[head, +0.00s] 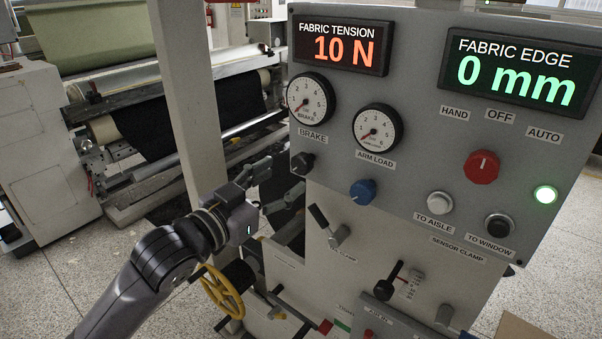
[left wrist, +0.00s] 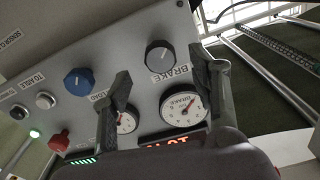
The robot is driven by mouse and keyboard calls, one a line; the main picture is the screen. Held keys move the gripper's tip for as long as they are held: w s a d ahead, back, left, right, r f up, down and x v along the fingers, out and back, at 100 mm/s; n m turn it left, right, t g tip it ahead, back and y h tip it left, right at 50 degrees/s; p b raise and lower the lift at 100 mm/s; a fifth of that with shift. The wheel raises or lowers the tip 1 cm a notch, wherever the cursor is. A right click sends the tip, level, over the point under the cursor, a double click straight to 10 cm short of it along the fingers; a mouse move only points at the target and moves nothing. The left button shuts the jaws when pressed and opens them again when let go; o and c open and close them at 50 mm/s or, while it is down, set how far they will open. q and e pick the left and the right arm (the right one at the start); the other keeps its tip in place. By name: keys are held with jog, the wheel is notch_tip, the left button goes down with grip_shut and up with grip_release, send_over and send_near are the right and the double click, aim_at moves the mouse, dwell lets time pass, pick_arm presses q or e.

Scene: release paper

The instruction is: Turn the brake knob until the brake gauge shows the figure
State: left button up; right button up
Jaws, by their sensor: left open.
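The black brake knob (head: 302,163) sits on the grey panel below the BRAKE label. The round white brake gauge (head: 311,98) is above it, its red needle pointing to the lower left, near the low end of the scale. My left gripper (head: 281,180) is open and empty, just left of and below the knob, its fingers apart. In the left wrist view the brake knob (left wrist: 159,55) shows between the open fingers (left wrist: 162,78), apart from both, and the brake gauge (left wrist: 184,107) shows near the right finger. My right gripper is not in view.
The arm load gauge (head: 378,131) and blue knob (head: 363,191) are right of the brake controls. A red selector knob (head: 481,167) and lit green lamp (head: 545,195) are farther right. A clamp lever (head: 328,226) sticks out below, and a yellow handwheel (head: 222,292) is under my left arm.

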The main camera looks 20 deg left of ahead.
aim_at(298, 166)
pick_arm(q)
jog(key=p+x, duration=0.1)
jog(key=x, duration=0.6)
jog(key=shift+r, duration=0.1)
jog(key=shift+c, duration=0.5)
jog(key=c, duration=1.1)
